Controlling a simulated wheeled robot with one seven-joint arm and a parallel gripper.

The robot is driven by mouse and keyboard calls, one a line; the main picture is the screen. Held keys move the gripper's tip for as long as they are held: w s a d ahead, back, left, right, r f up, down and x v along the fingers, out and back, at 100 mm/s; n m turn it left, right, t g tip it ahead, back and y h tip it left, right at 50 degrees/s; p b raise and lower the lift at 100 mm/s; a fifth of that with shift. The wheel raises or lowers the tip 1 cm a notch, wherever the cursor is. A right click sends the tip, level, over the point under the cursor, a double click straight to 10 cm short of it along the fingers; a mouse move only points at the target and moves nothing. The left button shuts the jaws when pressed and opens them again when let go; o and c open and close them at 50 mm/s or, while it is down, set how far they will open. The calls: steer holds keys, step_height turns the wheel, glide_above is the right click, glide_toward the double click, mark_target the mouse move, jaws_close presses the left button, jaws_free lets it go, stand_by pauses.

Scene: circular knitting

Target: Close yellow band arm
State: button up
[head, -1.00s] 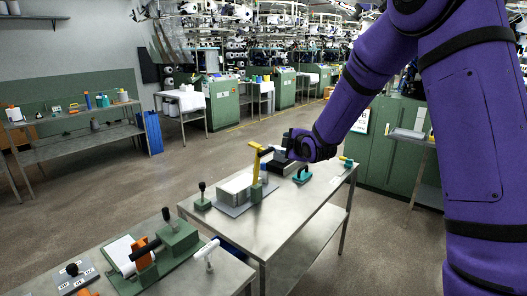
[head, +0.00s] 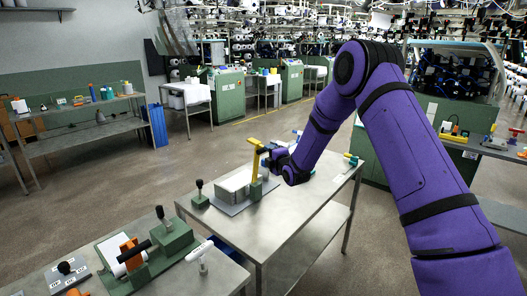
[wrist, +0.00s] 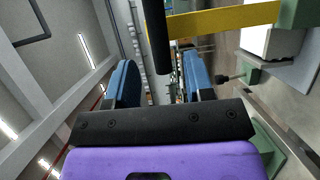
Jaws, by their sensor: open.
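The yellow band arm (head: 255,163) stands up steeply from a green block on a grey base plate. A black handle (head: 266,149) sticks out near its top. A pale stack (head: 236,184) lies beside it on the plate. My gripper (head: 271,158) is just right of the band arm, close to the handle. In the wrist view, the blue fingers of my gripper (wrist: 160,80) are spread apart. The black handle (wrist: 156,38) shows in the gap between them, with no visible contact; its depth is unclear. The yellow band arm (wrist: 225,18) runs right from the handle.
The metal table (head: 300,222) carries the fixture. A black-knobbed lever (head: 200,192) stands left of the plate, and teal items (head: 351,158) lie at the far right end. A nearer bench (head: 215,277) holds a green fixture (head: 176,236) and a white-handled tool (head: 200,252).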

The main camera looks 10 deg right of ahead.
mark_target(265, 151)
steer(key=x, duration=0.5)
steer(key=shift+w+a, duration=0.1)
steer(key=shift+w, duration=0.2)
jaws_close()
